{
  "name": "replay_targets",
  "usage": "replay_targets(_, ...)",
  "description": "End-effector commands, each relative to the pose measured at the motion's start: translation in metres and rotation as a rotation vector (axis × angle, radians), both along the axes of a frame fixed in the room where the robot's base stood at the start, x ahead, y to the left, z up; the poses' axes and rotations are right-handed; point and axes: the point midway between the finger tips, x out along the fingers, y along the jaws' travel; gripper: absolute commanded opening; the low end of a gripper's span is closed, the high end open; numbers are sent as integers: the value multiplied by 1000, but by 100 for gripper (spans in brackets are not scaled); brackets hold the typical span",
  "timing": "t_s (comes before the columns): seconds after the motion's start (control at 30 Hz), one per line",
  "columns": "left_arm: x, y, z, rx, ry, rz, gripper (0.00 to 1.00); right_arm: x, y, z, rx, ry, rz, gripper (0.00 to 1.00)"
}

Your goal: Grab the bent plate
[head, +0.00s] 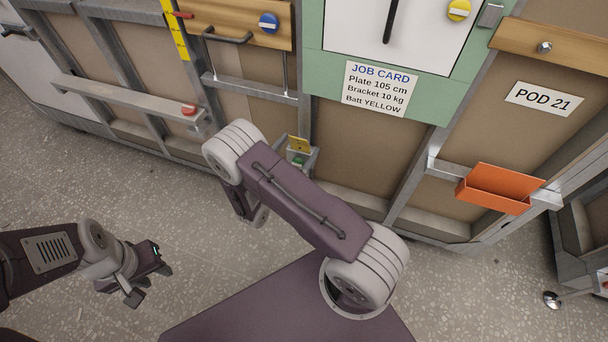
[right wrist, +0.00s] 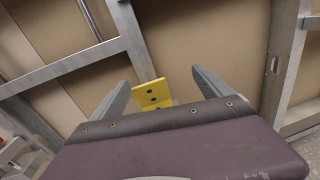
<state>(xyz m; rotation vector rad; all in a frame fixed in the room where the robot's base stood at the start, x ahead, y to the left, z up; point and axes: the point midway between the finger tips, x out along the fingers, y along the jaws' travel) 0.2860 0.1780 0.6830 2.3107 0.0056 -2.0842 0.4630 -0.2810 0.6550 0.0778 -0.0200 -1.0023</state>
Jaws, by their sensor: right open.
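The bent plate is yellow with dark holes. In the right wrist view the plate (right wrist: 152,94) shows between the two fingers of my right gripper (right wrist: 161,77), which is open. I see a gap on each side of it, wider on the right; its lower part is hidden behind the gripper body. My left gripper (head: 151,284) is open and empty above the floor at the lower left.
A job card (head: 375,88) is on the green panel (head: 328,77). An orange bin (head: 498,190) sticks out from the frame at the right. The speckled floor (head: 95,185) at the left is clear.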

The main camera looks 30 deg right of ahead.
Motion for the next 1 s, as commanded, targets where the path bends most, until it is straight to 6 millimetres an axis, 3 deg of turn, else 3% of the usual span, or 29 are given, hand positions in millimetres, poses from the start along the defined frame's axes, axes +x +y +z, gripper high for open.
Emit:
replay_targets(0.03,0,0,-19,0,0,0,36,1,7,-26,-15,16,32,89)
replay_targets(0.23,0,0,-38,0,0,0,36,7,27,-63,-57,46,132,89)
replay_targets(0.37,0,0,-36,0,-1,0,36,8,29,-62,-62,48,142,89)
replay_targets(0.6,0,0,-48,0,0,0,36,29,2,-63,-59,46,136,89)
replay_targets(0.83,0,0,-53,0,0,0,36,39,-7,-62,-59,46,137,89)
replay_targets(1.0,0,0,-66,0,0,0,36,59,-31,-61,-58,45,135,89)
